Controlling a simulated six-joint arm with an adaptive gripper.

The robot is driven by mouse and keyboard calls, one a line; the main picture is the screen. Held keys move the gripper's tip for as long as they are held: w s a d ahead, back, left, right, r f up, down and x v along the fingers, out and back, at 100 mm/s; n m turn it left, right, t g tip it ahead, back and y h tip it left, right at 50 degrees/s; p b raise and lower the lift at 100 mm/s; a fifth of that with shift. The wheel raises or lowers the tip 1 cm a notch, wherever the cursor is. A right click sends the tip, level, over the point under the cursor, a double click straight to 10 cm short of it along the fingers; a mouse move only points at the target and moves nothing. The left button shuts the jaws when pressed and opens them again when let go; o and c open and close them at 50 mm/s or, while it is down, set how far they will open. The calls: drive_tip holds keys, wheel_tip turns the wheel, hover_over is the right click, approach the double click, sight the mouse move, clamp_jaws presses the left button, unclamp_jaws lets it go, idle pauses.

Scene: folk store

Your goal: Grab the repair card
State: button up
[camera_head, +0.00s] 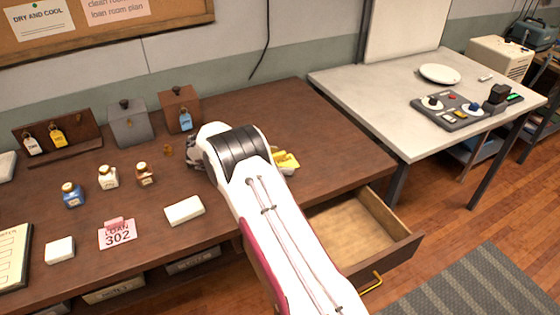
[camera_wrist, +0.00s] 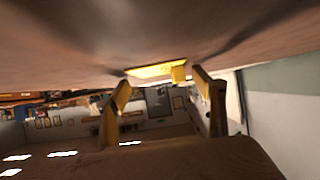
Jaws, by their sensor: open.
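A yellow card with a small raised yellow block on it, likely the repair card, lies on the brown counter; in the head view the yellow card (camera_head: 286,161) shows just right of my arm, partly hidden by it. In the wrist view the yellow card (camera_wrist: 150,69) lies ahead, between the lines of the two fingers. My gripper (camera_wrist: 162,90) is open and empty, with a yellow-padded finger to either side of the card's direction. The card looks apart from both fingertips. In the head view my arm hides the gripper. No writing on the card can be read.
A pink-white LOAN 302 card (camera_head: 117,234), a white block (camera_head: 184,210) and small bottles (camera_head: 108,178) stand left of my arm. Grey (camera_head: 128,125) and brown (camera_head: 179,109) boxes stand behind. An open drawer (camera_head: 358,230) juts out at the right front. A pale table (camera_head: 385,90) stands right.

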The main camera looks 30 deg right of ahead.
idle(0.3)
drive_tip(key=c, duration=0.9)
drive_tip(key=shift+r, duration=0.1)
drive_tip(key=shift+r, duration=4.95)
